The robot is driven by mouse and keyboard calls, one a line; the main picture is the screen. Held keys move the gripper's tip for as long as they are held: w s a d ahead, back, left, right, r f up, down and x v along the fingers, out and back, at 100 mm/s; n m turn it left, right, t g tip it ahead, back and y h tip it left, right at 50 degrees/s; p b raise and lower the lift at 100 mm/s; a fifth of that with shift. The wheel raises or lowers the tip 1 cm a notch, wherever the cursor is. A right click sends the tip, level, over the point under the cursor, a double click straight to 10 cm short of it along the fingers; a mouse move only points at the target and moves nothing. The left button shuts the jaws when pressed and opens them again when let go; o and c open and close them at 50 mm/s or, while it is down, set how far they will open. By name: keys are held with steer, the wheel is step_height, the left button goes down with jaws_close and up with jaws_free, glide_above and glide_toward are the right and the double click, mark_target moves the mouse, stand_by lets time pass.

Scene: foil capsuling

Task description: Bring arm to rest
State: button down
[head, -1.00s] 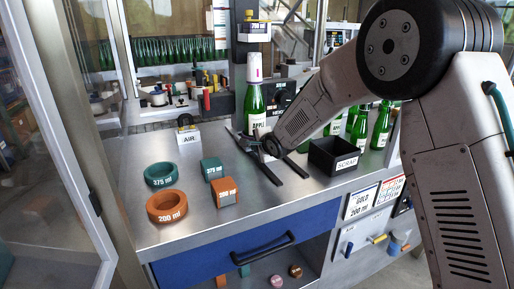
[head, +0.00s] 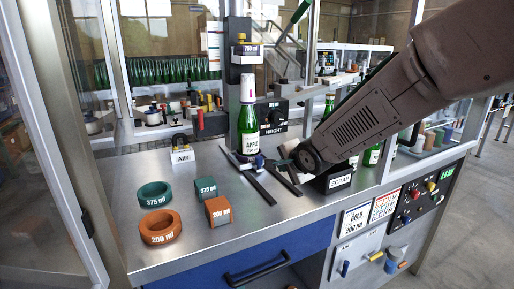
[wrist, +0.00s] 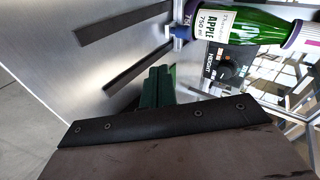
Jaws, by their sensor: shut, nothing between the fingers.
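My gripper (wrist: 156,90) shows in the wrist view as dark green fingers, shut together with nothing between them. In the head view my forearm reaches in from the upper right, and its dark wrist end (head: 306,156) is above the bench near the scrap bin; the fingers are hard to make out there. A green bottle with an apple label (head: 247,132) and a pale capsule on its neck stands upright left of my wrist. The bottle also shows in the wrist view (wrist: 243,27), apart from my fingers.
Dark rails (head: 246,176) lie on the bench before the bottle. The scrap bin (head: 341,181) stands right of my wrist, partly hidden. Teal and orange rings (head: 160,226) and blocks (head: 218,211) sit at left. The height unit (head: 272,117) stands behind. The bench's middle front is clear.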

steer(key=s+d+r+n+g+h, duration=0.2)
steer(key=s+d, duration=0.5)
steer(key=s, duration=0.1)
steer(key=s+d+r+n+g+h, duration=0.1)
steer(key=s+d+r+n+h, duration=0.15)
steer(key=s+d, duration=0.45)
steer(key=s+d+n+g, duration=0.1)
steer(key=s+n+g, duration=0.2)
steer(key=s, duration=1)
steer(key=s+d+n+g, duration=0.2)
steer(key=s+n+g, duration=0.1)
steer(key=s, duration=1)
steer(key=shift+d+f+n+y, duration=0.35)
steer(key=shift+n+y, duration=0.1)
steer(key=shift+n, duration=0.2)
